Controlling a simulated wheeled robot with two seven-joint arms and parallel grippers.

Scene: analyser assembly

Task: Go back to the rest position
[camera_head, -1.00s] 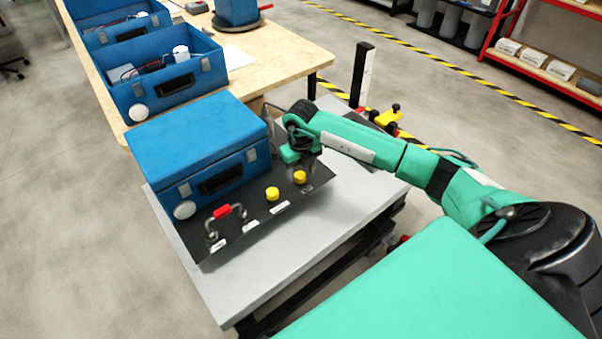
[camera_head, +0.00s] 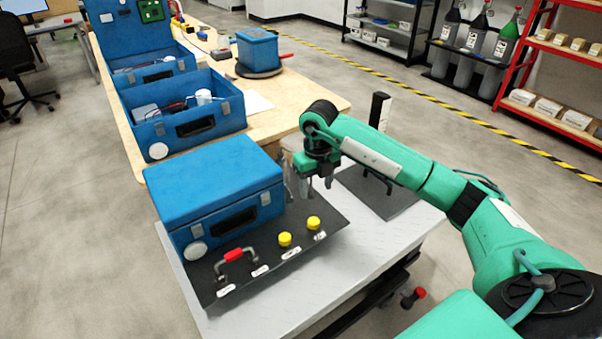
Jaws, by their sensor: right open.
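My right gripper (camera_head: 317,187) points downward above the back right part of the dark panel, to the right of the closed blue case. It is open and holds nothing that I can see. The closed blue case (camera_head: 212,185) sits on a dark panel (camera_head: 330,222) on the grey-white cart top (camera_head: 385,240). The panel carries a red-topped handle (camera_head: 234,256) and two yellow knobs, one left (camera_head: 285,239) and one right (camera_head: 313,223). My left gripper is not in view.
A wooden table (camera_head: 283,118) behind holds open blue cases, the nearer one (camera_head: 185,115) with parts inside. A black post (camera_head: 379,110) stands behind my right arm. A red shelf (camera_head: 555,75) and gas bottles (camera_head: 476,40) are at the back right.

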